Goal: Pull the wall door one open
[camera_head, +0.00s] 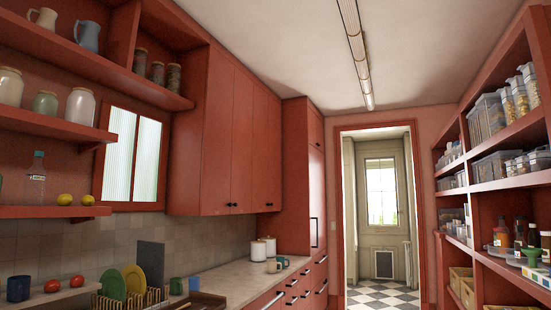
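Red wall cabinet doors hang over the counter on the left side. The nearest wide door (218,135), a middle door (243,140) and farther doors (267,150) all look shut. Small dark handles (233,208) sit at their lower edges. Nothing in view marks which one is door one. Neither of my grippers shows in the head view, and no contact with any door is visible.
The counter (235,283) below holds white canisters (258,251), mugs and a plate rack (130,298). Open shelves with jars (80,107) are at left. Stocked shelves (500,185) line the right. A doorway (383,220) stands beyond.

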